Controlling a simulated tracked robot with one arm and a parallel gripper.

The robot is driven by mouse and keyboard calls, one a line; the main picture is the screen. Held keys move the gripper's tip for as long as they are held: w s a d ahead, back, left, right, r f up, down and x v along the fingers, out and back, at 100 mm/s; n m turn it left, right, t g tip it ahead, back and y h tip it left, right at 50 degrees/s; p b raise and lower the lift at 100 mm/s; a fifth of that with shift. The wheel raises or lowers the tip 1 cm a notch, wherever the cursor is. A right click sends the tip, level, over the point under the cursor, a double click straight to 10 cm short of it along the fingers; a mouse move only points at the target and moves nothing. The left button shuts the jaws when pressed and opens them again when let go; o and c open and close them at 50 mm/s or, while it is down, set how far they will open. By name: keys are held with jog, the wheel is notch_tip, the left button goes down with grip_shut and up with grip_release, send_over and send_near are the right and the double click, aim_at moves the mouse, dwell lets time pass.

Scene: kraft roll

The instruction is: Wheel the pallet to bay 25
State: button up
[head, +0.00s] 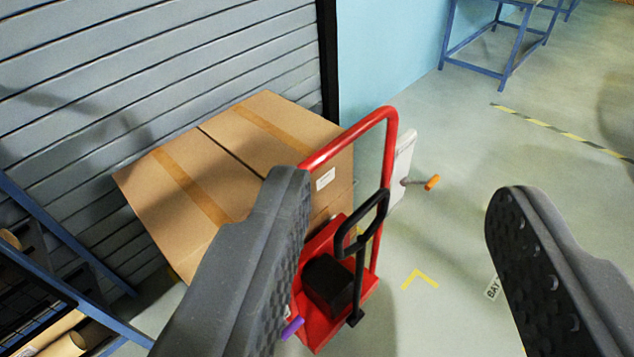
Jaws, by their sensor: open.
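My gripper (400,215) is open and empty, its two dark ridged fingers wide apart in the foreground. Beyond it stands a red pallet truck (322,245) with a tall red hoop handle (389,135) and a black loop handle (372,218) on a dark post. The black handle shows between the fingers, nearer the left one, and looks apart from both. Large taped cardboard boxes (240,150) stand behind the truck, against the shutter. The pallet itself is hidden from view.
A grey slatted shutter (150,60) is at the back left. A blue rack (60,240) with rolls stands at the lower left. A blue-framed table (480,65) is at the top right. Open floor (460,150) with yellow markings lies at right.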

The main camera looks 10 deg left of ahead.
jog(key=w+d+f+m+t+y+p, duration=0.1)
jog(key=w+f+m, duration=0.1)
jog(key=w+f, duration=0.45)
jog(key=w+d+f+m+p, duration=0.15)
jog(key=w+f, duration=0.25)
jog(key=w, duration=0.5)
jog(key=w+f+m+t+y+p, duration=0.1)
jog(key=w+f+m+p, duration=0.15)
jog(key=w+f, duration=0.4)
jog(key=w+a+f+m+y+p, duration=0.1)
jog(key=w+a+f+m+y, duration=0.2)
jog(key=f, duration=0.6)
jog(key=a+f+m+y+p, duration=0.25)
jog(key=a+f+y, duration=0.25)
jog(key=f, duration=0.4)
jog(key=b+x, duration=0.1)
jog(key=x, duration=1.3)
jog(key=shift+m, duration=0.45)
jog(key=shift+d+r, duration=0.15)
grip_shut()
